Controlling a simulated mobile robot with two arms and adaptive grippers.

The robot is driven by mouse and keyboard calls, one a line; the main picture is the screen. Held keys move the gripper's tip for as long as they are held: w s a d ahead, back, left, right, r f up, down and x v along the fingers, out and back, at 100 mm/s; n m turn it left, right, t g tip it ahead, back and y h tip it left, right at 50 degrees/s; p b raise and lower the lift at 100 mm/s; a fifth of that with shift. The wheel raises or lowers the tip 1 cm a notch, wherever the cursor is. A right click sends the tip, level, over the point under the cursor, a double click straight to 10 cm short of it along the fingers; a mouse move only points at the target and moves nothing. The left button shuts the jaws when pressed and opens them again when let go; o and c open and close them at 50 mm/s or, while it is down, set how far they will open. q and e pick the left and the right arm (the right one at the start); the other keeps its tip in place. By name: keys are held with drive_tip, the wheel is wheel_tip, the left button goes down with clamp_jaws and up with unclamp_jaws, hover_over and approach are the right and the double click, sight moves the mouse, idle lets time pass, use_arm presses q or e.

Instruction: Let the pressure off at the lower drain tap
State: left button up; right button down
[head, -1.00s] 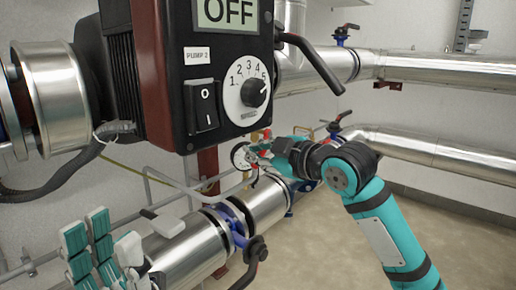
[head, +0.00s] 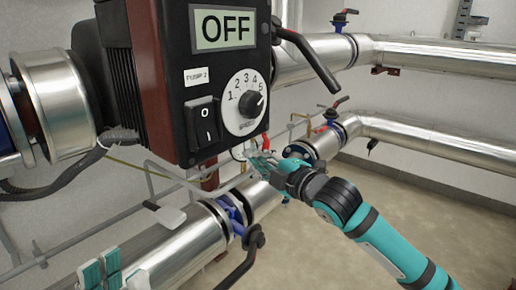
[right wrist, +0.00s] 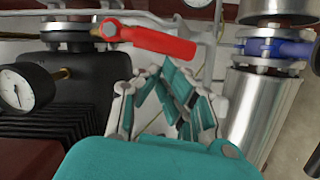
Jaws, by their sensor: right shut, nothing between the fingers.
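A red lever handle on a small brass tap shows in the right wrist view (right wrist: 152,40), lying across just beyond my fingertips. In the head view a small red part (head: 266,142) shows under the pump box, beside my right gripper (head: 258,162). My right gripper (right wrist: 167,68) is shut with nothing between its fingers, close to the red lever; whether it touches the lever I cannot tell. Only the fingertips of my left gripper (head: 100,270) show at the bottom left; its opening is unclear.
The pump control box (head: 228,85) reads OFF and hangs above my right gripper. A round gauge (right wrist: 22,88) is at the left of the wrist view. Steel pipes with a blue valve (head: 232,212) and a black lever (head: 240,262) run below. Open floor (head: 400,195) lies at right.

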drive_tip(key=shift+w+d+f+n+p, duration=0.35)
drive_tip(key=shift+w+f+n+p, duration=0.15)
drive_tip(key=shift+n, duration=0.4)
